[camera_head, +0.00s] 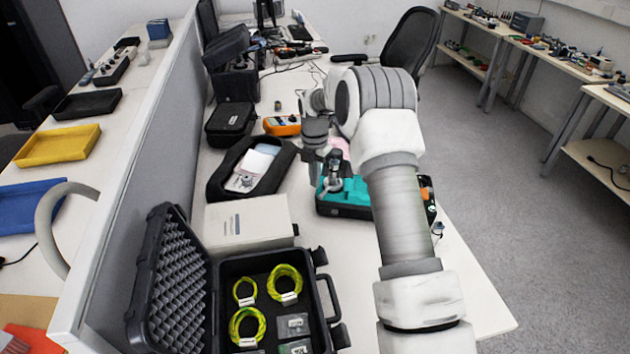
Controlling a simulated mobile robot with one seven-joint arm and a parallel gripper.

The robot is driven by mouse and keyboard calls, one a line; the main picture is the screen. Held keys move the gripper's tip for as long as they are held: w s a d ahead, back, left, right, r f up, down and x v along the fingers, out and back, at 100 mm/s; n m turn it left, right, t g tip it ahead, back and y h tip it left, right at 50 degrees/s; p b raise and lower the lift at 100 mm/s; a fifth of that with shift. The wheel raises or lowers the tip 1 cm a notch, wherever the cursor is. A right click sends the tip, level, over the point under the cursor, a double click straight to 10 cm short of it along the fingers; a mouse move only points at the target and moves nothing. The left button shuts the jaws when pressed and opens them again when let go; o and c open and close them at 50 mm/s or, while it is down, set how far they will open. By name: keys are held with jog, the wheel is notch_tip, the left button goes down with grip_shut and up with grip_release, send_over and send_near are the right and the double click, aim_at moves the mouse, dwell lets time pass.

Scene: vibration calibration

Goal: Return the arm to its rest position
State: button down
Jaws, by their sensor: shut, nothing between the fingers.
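My arm (400,200) rises from the lower right, bends at the top and reaches left over the white table. My gripper (314,180) points down at the left end of the teal case (352,198). It is small and dark in this view, and its fingers are shut and empty. A small grey device (333,170) shows right beside it at the teal case; I cannot tell whether they touch. My arm hides the right part of the teal case.
An open black foam-lined case (170,285) with yellow-green cable coils stands in front. A white box (248,222), a black pouch (283,158) and an orange meter (282,126) lie behind it. A grey partition (160,130) borders the left. Grey floor is free at right.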

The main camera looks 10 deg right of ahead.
jog(key=shift+r+p, duration=1.15)
jog(key=shift+r, duration=1.1)
jog(key=shift+r, duration=0.1)
jog(key=s+r+m+t, duration=0.1)
jog(key=s+r+m, duration=0.65)
jog(key=r, duration=0.45)
jog(key=s+r+m+t, duration=0.2)
jog(key=s+r+m, duration=0.4)
jog(key=s+r, duration=0.4)
jog(key=s+r+m+t, duration=0.2)
jog(key=s+m, duration=1.1)
jog(key=s, duration=0.8)
jog(key=shift+a+r+t, duration=0.2)
jog(key=shift+a+t, duration=0.1)
jog(key=shift+a, duration=0.15)
